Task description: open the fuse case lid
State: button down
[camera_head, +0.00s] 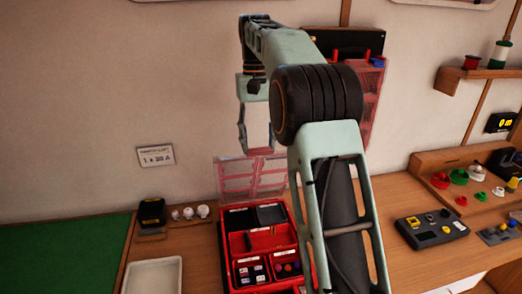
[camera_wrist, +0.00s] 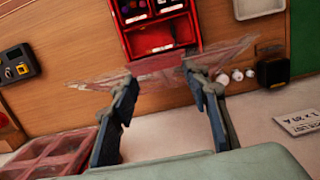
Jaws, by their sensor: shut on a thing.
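The red fuse case (camera_head: 233,268) stands on the wooden bench, its compartments exposed and holding small parts. Its clear, red-ribbed lid (camera_head: 240,180) stands raised at the back edge of the case. My gripper (camera_head: 258,150) is at the lid's upper edge, its fingers set well apart with that edge between them. The red case (camera_wrist: 140,35) shows beyond the lid. My arm hides the right part of the case in the head view.
A white tray (camera_head: 152,277), small white knobs (camera_head: 189,213) and a black-yellow device (camera_head: 151,213) stand left of the case. A grey meter (camera_head: 431,229) lies to the right. Another red-ribbed panel (camera_head: 371,100) is on the wall behind my arm.

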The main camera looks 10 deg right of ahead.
jog(key=shift+w, duration=1.2)
jog(key=c, duration=1.5)
grip_release()
jog(key=o, duration=0.5)
jog(key=shift+w+f, duration=0.1)
jog(key=shift+w, duration=0.3)
jog(key=shift+o, duration=0.9)
jog(key=shift+s, duration=0.1)
jog(key=shift+s+r, duration=0.1)
jog(key=shift+r, duration=0.1)
jog(key=shift+s, duration=0.1)
jog(key=shift+s, duration=0.1)
